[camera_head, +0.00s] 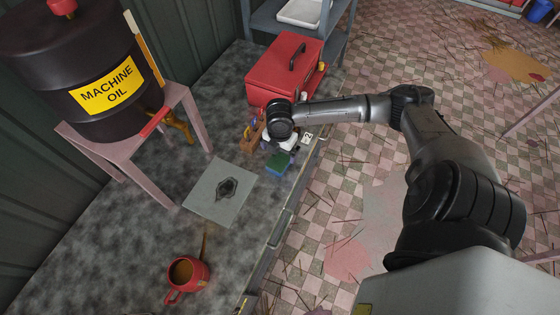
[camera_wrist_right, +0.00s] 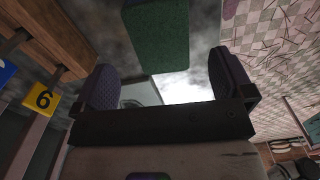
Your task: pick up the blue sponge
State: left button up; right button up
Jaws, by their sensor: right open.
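The sponge (camera_head: 278,163) lies on the grey worktop near its right edge; it has a green top and a bluish side. In the right wrist view the sponge (camera_wrist_right: 158,35) shows as a dark green block at the top, ahead of the fingers and roughly in line with the gap. My right gripper (camera_wrist_right: 167,84) is open, its two dark pads apart with nothing between them. In the head view the right gripper (camera_head: 282,146) is just behind the sponge, partly hidden by its own wrist. My left gripper is not in view.
A red toolbox (camera_head: 272,82) stands behind the right wrist. A wooden rack (camera_head: 247,138) with tags is close on the left of the gripper. A grey sheet (camera_head: 205,200) with a dark lump, a red mug (camera_head: 202,276) and an oil barrel (camera_head: 50,75) are farther left.

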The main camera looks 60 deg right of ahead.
aim_at(280, 159)
jog(key=shift+s+f+b, duration=0.1)
jog(key=shift+f+b, duration=0.3)
jog(key=shift+f, duration=2.5)
jog(key=c, duration=1)
jog(key=shift+r, duration=0.15)
